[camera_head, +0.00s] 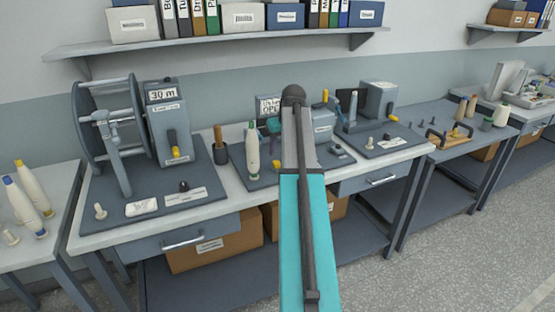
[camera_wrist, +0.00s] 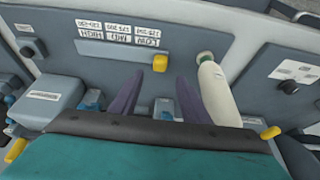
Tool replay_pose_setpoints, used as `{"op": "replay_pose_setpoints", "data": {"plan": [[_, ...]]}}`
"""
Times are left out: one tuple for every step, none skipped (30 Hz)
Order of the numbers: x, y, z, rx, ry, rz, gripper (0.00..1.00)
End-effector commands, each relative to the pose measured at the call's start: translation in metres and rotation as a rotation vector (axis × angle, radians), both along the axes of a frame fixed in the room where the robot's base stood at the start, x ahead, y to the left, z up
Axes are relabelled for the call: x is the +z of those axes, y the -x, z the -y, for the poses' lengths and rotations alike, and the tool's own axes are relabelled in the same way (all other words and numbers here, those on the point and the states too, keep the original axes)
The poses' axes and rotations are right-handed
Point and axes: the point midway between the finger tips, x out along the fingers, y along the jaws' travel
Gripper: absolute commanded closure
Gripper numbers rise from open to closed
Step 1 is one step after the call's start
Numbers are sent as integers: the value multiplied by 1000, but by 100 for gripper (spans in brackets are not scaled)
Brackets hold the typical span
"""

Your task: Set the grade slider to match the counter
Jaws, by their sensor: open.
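A small yellow knob, apparently the grade slider (camera_wrist: 160,62), stands on the grey panel beside an upside-down label plate (camera_wrist: 117,40) marked HIGH, MED and LOW, off its LOW end. It also shows left of my arm in the head view (camera_head: 275,163). My gripper (camera_wrist: 158,78) is open, its two fingers pointing at the panel on either side of the knob's line; contact cannot be told. In the head view my arm covers the label plate. A display reading 30 m (camera_head: 163,95) sits on the left station. A white sign (camera_head: 268,105) is partly hidden behind my arm.
A pale bobbin (camera_head: 252,150) stands close beside the slider; it also shows just right of my fingers in the wrist view (camera_wrist: 215,92). The left station carries a large reel (camera_head: 106,125) and a yellow-tipped lever (camera_head: 175,150). A shelf (camera_head: 220,40) runs above.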

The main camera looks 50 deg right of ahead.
Motion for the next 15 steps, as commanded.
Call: {"op": "replay_pose_setpoints", "data": {"plan": [[-5, -2, 1, 0, 0, -1, 58], [-8, -4, 2, 0, 0, -1, 58], [-12, -5, 2, 0, 0, -1, 58], [-16, -6, 3, 0, -1, -2, 58], [-19, -7, 3, 0, -1, -2, 58], [-23, -9, 4, 0, 0, -1, 58], [-26, -10, 5, 0, 0, -1, 58], [-29, -12, 5, 0, 0, -1, 58], [-34, -13, 6, 0, -1, -2, 58], [-37, -14, 6, -1, -1, -2, 58], [-40, -16, 7, -1, -1, -1, 58], [-44, -17, 8, -1, -1, -1, 58], [-47, -18, 8, -1, -1, -1, 58], [-50, -19, 8, -1, -1, -1, 58], [-54, -21, 9, -1, -1, -2, 58]]}}
